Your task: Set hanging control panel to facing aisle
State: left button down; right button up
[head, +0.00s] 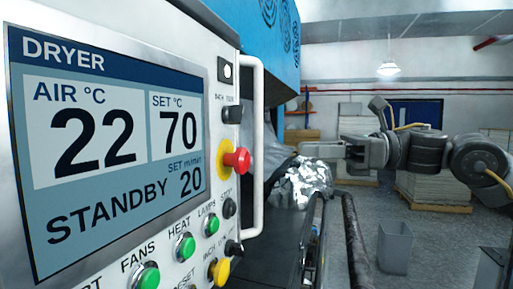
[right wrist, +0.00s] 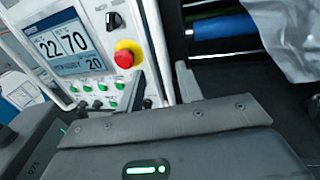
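The control panel (head: 120,150) fills the left of the head view, its dryer screen turned toward my head camera. A white vertical handle (head: 258,145) runs along its right edge. In the right wrist view the panel (right wrist: 75,45) is at the upper left, with its handle (right wrist: 154,45) beside the red stop button. My right gripper (head: 308,151) reaches in from the right, apart from the handle in the head view. In the wrist view its two dark fingers (right wrist: 161,88) stand apart, with the handle's lower end in line between them; contact cannot be told. My left gripper is not in view.
Crumpled silver film (head: 302,183) lies over the machine just below my right gripper. A blue machine housing (head: 262,40) rises behind the panel. A grey bin (head: 393,248) stands on the floor at right. Pallet stacks (head: 433,188) stand farther back, with open floor between.

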jog(key=w+a+p, duration=0.1)
jog(key=a+p, duration=0.4)
jog(key=a, duration=0.5)
jog(key=shift+w+a, duration=0.15)
jog(key=shift+a, duration=0.05)
jog(key=shift+c, duration=0.4)
grip_shut()
